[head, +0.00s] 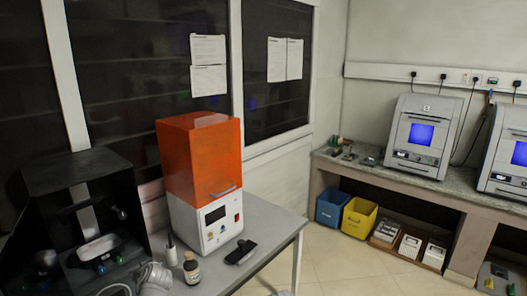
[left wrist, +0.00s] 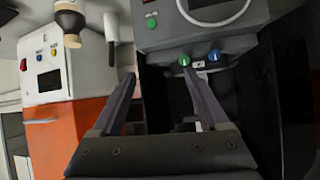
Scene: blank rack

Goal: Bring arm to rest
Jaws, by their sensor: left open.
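My left gripper (left wrist: 160,80) shows in the left wrist view, its two dark fingers apart with nothing between them. That view looks upside down. Beyond the fingertips is a grey device (left wrist: 205,40) with green and blue knobs. I cannot tell how near the fingers are to it. An orange and white machine (left wrist: 62,80) and a brown bottle (left wrist: 70,22) are on the left of that view. I cannot make out either gripper in the head view. My right gripper is in neither view.
The orange and white machine (head: 203,165) stands on a grey table (head: 270,240), with the brown bottle (head: 191,268) and a black handheld item (head: 241,252) near it. A black open enclosure (head: 60,175) is at left. Blue (head: 331,208) and yellow (head: 359,218) bins stand under the far bench.

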